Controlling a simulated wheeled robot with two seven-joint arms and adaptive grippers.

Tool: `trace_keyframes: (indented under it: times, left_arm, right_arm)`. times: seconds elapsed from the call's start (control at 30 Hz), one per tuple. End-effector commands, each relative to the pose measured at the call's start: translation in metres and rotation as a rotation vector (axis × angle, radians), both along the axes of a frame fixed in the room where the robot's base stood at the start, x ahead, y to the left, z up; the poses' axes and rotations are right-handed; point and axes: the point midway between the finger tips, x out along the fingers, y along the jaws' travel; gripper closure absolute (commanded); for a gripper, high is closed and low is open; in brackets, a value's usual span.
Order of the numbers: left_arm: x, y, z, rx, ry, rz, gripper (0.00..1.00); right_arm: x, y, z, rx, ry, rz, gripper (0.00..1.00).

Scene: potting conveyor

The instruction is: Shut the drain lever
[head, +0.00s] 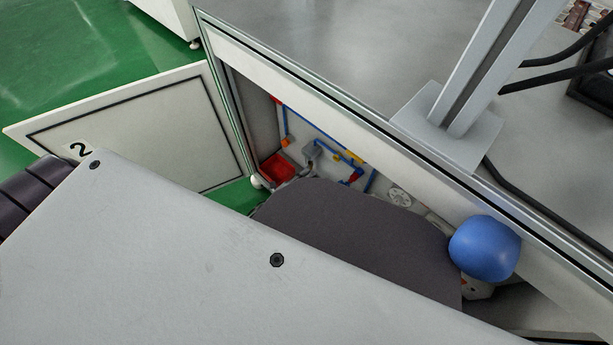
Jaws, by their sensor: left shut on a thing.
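The open cabinet under the bench holds blue pipework (322,133) with small coloured fittings. An orange fitting (285,143) sits on the left pipe, above a red tray (276,168). A small red part (356,174) shows further right, near a yellow fitting (355,158). Which part is the drain lever is hard to tell at this size. My left gripper (304,169) seems to reach in among the pipes, mostly hidden behind my own dark cover. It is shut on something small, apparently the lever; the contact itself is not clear. My right gripper is not in view.
The cabinet door (150,130), marked 2, stands open on the left over the green floor (90,45). The bench top (330,45) and its front rail lie above the opening. A metal post (480,75) and black cables (555,80) stand on the bench.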

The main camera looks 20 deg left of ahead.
Motion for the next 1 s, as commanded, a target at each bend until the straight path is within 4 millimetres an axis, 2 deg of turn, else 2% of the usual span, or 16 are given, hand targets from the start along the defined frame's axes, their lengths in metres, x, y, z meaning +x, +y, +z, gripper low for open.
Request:
trace_keyframes:
  times: [0.4,0.97,1.0]
  left_arm:
    - [-0.0016,-0.0018,-0.0108,0.23,-0.077,-0.001,1.0]
    - [-0.0016,-0.0014,-0.0117,0.268,-0.089,-0.001,1.0]
    - [-0.0016,-0.0014,-0.0117,0.268,-0.089,-0.001,0.82]
  right_arm:
    - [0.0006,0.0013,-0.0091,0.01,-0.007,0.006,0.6]
    - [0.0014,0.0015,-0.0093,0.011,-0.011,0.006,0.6]
    - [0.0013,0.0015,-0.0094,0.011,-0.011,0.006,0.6]
